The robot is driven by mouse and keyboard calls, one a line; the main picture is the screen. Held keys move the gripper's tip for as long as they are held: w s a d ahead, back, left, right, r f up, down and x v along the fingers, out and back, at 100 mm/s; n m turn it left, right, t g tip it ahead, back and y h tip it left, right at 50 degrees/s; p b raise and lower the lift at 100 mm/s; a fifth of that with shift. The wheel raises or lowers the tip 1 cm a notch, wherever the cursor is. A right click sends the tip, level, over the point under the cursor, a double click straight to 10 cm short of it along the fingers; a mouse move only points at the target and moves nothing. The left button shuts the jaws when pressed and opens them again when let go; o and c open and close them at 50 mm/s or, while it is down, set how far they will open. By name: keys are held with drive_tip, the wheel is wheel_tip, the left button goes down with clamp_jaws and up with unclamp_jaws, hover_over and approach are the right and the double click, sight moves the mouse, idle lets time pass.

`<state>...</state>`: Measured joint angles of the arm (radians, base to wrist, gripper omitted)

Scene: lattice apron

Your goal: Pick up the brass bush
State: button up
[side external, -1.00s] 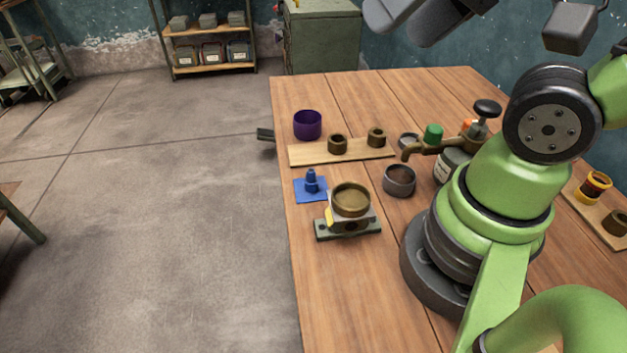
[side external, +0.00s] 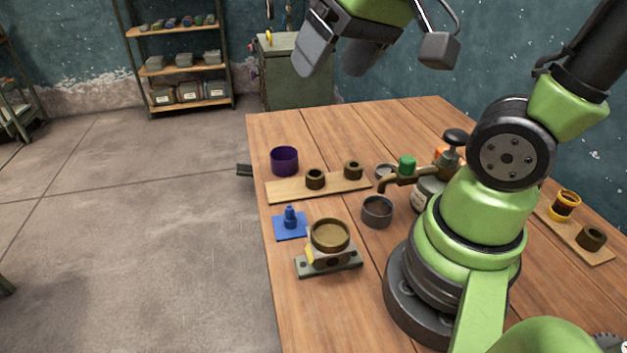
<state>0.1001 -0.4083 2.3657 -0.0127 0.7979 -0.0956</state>
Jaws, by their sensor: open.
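Two small dark brass-coloured bushes stand on a wooden strip on the table, a left one (side external: 315,180) and a right one (side external: 353,170). A third similar ring (side external: 591,237) sits on another strip at the far right. A wider brass-coloured round piece (side external: 330,236) sits in a grey block on a flat base. I cannot tell which of these is the brass bush of the task. My gripper (side external: 329,71) is at the top of the view, high above the table's far part, with its two grey fingers apart and nothing between them.
A purple cup (side external: 284,162) stands behind the wooden strip (side external: 290,190). A blue piece on a blue square (side external: 290,224), a dark grey cup (side external: 377,212), a jar with a brass tap (side external: 420,180) and a green-capped item (side external: 407,165) stand around. The table's front-left is clear.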

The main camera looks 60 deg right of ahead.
drive_tip(key=w+d+f+g, duration=0.2)
drive_tip(key=w+d+f, duration=0.2)
drive_tip(key=w, duration=0.1)
drive_tip(key=n+g+h, duration=0.1)
drive_tip(key=n+g, duration=0.1)
drive_tip(key=g, duration=0.1)
hover_over(315, 173)
drive_tip(key=a, duration=0.1)
drive_tip(key=f, duration=1.8)
drive_tip(key=shift+s+a+f, duration=0.1)
drive_tip(key=shift+s+f, duration=0.2)
drive_tip(key=shift+s, duration=0.05)
drive_tip(key=shift+f, duration=3.1)
drive_tip(key=shift+c, duration=0.5)
drive_tip(key=c, duration=1)
